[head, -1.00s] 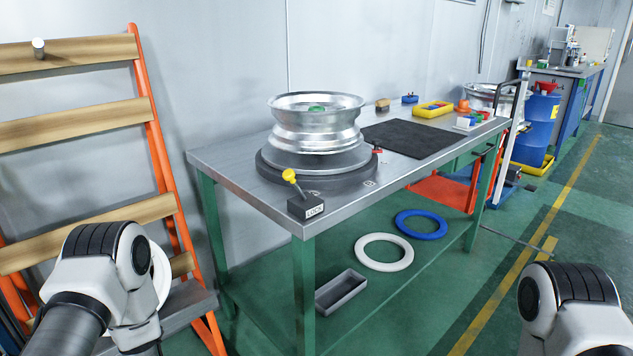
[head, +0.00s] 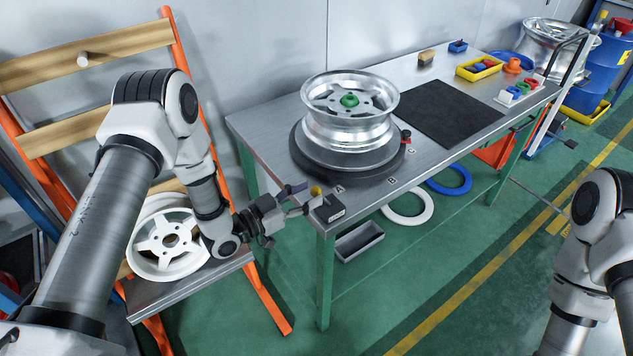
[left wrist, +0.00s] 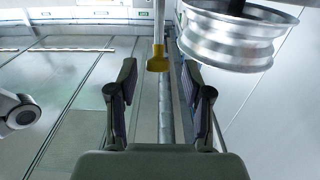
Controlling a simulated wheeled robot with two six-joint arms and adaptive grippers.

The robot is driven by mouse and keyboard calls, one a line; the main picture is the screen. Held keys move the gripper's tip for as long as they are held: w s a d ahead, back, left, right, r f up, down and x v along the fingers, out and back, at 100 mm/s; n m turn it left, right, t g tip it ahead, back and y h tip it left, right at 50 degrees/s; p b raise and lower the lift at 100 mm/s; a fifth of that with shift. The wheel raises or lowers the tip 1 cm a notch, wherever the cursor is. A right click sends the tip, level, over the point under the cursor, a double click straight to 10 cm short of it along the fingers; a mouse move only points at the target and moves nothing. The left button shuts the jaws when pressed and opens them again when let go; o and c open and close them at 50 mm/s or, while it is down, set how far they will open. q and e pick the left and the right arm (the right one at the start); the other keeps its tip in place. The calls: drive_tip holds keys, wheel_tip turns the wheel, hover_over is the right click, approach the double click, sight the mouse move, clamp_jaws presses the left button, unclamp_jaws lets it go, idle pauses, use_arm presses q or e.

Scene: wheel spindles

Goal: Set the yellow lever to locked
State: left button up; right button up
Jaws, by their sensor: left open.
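The yellow lever's knob (head: 316,190) shows at the near left corner of the workbench, beside its black block (head: 328,210) with a white label; the shaft is mostly hidden in the head view. My left gripper (head: 301,200) is open, with its fingers pointing at the lever from the left, close to the knob. In the left wrist view the yellow knob (left wrist: 158,62) hangs on its pale shaft just beyond the open fingers (left wrist: 158,90), roughly centred in the gap and apart from both. The lever's present setting cannot be told. My right gripper is out of view.
A silver wheel (head: 350,105) with a green hub piece stands on a dark turntable (head: 310,160) behind the lever. A black mat (head: 450,113) lies to its right. A white wheel (head: 165,245) rests on the orange-framed rack at left, near my left arm.

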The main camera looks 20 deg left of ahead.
use_arm(q)
drive_tip(key=x, duration=0.2)
drive_tip(key=shift+d+r, duration=0.2)
drive_tip(key=shift+d, duration=0.15)
drive_tip(key=shift+w+f, duration=0.1)
drive_tip(key=shift+w, duration=0.1)
clamp_jaws()
